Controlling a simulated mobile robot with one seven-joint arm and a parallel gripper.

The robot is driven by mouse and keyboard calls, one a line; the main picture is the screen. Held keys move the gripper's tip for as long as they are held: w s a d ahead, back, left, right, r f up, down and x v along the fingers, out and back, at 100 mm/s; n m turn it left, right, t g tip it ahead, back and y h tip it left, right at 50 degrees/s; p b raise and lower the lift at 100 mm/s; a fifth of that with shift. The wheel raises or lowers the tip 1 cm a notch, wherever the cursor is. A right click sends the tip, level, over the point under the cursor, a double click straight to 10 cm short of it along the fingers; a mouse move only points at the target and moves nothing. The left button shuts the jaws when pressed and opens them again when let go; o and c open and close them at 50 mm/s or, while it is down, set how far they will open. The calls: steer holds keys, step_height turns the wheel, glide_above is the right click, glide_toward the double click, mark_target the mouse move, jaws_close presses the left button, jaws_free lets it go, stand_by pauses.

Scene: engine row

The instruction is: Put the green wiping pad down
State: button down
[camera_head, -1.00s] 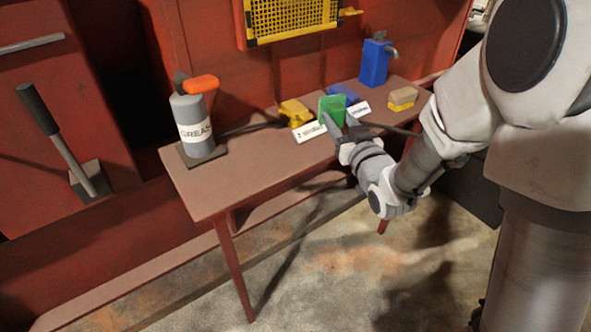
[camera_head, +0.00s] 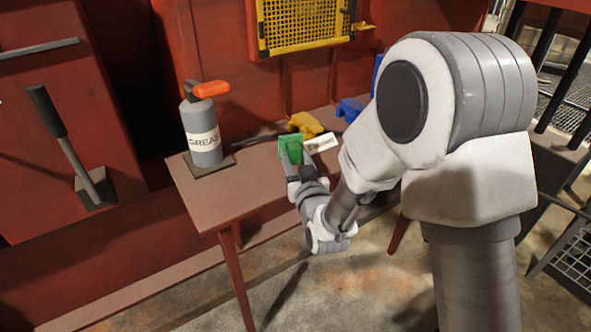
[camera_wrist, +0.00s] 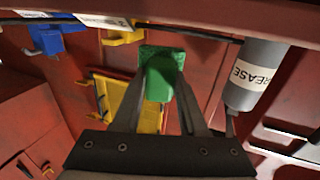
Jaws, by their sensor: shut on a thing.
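The green wiping pad (camera_head: 291,148) is between the fingers of my gripper (camera_head: 288,157), which is shut on it. I cannot tell whether the pad touches the table top. In the wrist view the green pad (camera_wrist: 161,72) sits between the two grey fingertips (camera_wrist: 160,80).
A grey grease canister (camera_head: 202,128) with an orange top stands at the table's left. A yellow block (camera_head: 306,124), a white label (camera_head: 321,143) and a blue block (camera_head: 350,108) lie to the right.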

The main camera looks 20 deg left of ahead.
steer(key=shift+f+b, duration=0.35)
steer(key=shift+f, duration=1.1)
steer(key=shift+f+b, duration=0.2)
steer(key=shift+b, duration=0.1)
steer(key=shift+c, duration=2.3)
jaws_free()
steer(key=shift+r, duration=0.1)
steer(key=shift+r+p, duration=0.2)
steer(key=shift+p, duration=0.2)
steer(key=p+v, duration=0.3)
steer(key=v, duration=0.6)
steer(key=shift+p, duration=0.35)
steer(key=shift+s+d+r+p, duration=0.2)
steer(key=shift+s+p, duration=0.1)
steer(key=shift+p, duration=0.8)
